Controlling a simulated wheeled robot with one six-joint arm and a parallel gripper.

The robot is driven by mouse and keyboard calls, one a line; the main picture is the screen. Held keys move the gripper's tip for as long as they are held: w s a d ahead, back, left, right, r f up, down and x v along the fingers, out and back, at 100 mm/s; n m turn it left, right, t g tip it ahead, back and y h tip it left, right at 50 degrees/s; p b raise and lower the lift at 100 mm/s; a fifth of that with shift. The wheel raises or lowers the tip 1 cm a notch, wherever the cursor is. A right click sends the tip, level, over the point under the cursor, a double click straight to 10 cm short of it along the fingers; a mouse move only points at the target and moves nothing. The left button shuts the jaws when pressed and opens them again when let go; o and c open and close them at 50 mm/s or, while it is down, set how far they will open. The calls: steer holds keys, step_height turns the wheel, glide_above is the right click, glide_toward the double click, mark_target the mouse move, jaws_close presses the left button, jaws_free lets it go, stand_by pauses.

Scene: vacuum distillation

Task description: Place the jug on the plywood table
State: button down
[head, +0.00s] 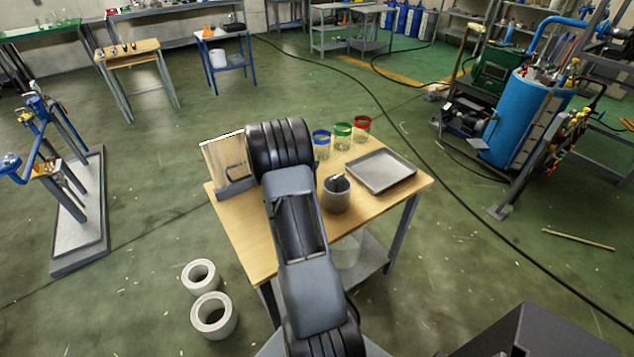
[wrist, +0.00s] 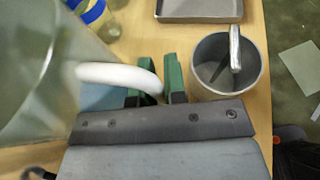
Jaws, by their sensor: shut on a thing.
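The jug (wrist: 40,75) is large and translucent, with a white handle, and fills the left of the wrist view. My gripper (wrist: 154,84) has green fingertips, one on each side of the handle, and is shut on it. In the head view my arm hides the gripper and the jug. The plywood table (head: 252,236) stands in front of me, and its top also shows in the wrist view (wrist: 255,112). The jug is over the tabletop; I cannot tell whether its base touches it.
A grey pot (head: 336,198) with a metal tool in it stands close right of my gripper. A shallow metal tray (head: 380,171) lies at the right. Jars with blue (head: 321,147), green (head: 342,138) and red lids (head: 362,130) line the back. A wooden panel (head: 226,160) stands at the left.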

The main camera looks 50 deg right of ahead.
steer(key=shift+f+p, duration=0.4)
steer(key=shift+f, duration=3.7)
steer(key=shift+f, duration=0.25)
steer(key=c, duration=1.2)
jaws_free()
steer(key=shift+r, duration=0.1)
